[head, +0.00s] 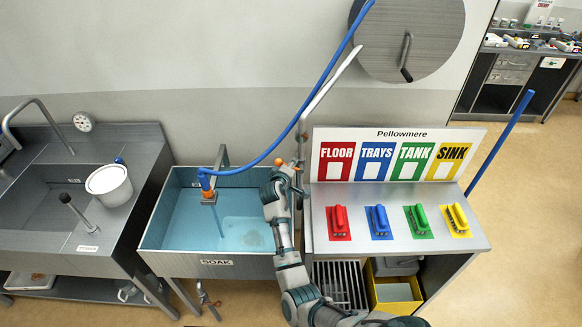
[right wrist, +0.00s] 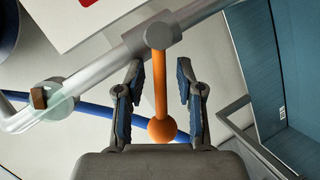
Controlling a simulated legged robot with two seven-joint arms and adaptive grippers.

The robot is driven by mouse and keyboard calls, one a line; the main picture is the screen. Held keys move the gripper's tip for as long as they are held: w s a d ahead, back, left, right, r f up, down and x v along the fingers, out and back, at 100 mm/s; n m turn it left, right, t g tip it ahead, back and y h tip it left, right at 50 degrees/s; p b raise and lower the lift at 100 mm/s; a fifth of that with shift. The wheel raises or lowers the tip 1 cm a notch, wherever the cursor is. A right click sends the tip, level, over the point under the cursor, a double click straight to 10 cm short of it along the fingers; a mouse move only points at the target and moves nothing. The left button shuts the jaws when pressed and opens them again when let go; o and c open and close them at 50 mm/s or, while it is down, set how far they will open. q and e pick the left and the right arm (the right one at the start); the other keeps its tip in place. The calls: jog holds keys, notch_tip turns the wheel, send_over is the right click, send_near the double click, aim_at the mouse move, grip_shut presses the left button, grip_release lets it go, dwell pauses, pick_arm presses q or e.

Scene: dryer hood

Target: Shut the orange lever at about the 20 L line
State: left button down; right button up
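The orange lever (right wrist: 160,85) is a rod with a ball end, joined to a grey valve body on a pale pipe (right wrist: 95,78). Its ball also shows in the head view (head: 279,162). My right gripper (right wrist: 159,75) is open, with one finger on each side of the rod and visible gaps between. In the head view my right gripper (head: 284,176) is at the pipe beside the sink. The SOAK sink (head: 216,262) holds clear blue water (head: 190,225). I cannot read a 20 L line. My left gripper is not in view.
A counter (head: 340,248) at right carries red, blue, green and yellow brushes. A white bucket (head: 109,184) stands at left.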

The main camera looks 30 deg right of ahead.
jog(key=shift+a, duration=0.25)
jog(key=v, duration=1.1)
jog(key=shift+s, duration=0.35)
jog(key=shift+a+r, duration=0.1)
